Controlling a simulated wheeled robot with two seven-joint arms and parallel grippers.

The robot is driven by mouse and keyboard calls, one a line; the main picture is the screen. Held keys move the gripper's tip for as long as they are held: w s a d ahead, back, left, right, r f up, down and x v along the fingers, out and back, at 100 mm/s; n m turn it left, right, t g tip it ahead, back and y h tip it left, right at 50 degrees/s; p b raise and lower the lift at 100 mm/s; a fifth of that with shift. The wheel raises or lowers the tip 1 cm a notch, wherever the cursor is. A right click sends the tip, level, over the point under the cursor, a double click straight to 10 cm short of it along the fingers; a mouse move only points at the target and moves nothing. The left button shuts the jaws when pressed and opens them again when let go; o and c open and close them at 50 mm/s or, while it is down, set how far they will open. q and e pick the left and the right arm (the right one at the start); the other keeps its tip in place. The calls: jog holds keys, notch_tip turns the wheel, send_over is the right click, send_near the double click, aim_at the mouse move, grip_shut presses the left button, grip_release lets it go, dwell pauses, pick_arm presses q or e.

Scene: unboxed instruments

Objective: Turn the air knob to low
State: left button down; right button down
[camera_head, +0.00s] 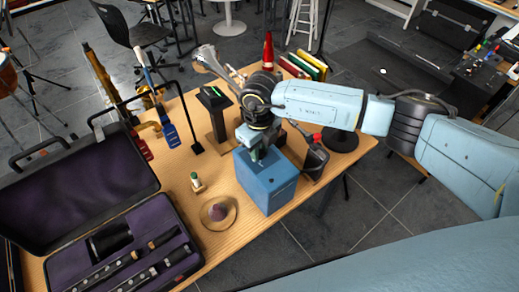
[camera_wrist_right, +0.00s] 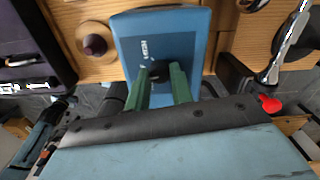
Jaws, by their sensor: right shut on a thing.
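A blue box (camera_head: 266,186) stands on the wooden table near its front edge. In the right wrist view the blue box (camera_wrist_right: 188,25) shows its panel with a dark round knob (camera_wrist_right: 159,70) and small white lettering beside it. My right gripper (camera_head: 258,152) reaches down onto the top of the box. In the right wrist view its two green fingers (camera_wrist_right: 160,82) are closed around the knob, one on each side. The knob's pointer and the setting marks are too small or hidden to read. My left gripper is not in view.
An open black instrument case (camera_head: 75,200) with purple lining lies at the left. A small round wooden disc with a purple cone (camera_head: 218,212) and a small bottle (camera_head: 197,182) stand left of the box. A dark holder (camera_head: 315,158) stands close at the right.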

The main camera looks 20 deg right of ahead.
aim_at(260, 152)
jog(key=n+b, duration=0.5)
jog(key=n, duration=0.1)
jog(key=shift+f, duration=0.15)
jog(key=shift+n+b, duration=1.85)
jog(key=shift+n, duration=0.25)
jog(key=shift+r, duration=0.2)
jog(key=c, duration=1.2)
grip_release()
jog(key=shift+c, duration=0.2)
notch_tip(260, 152, up, 13)
jog(key=shift+r, duration=0.2)
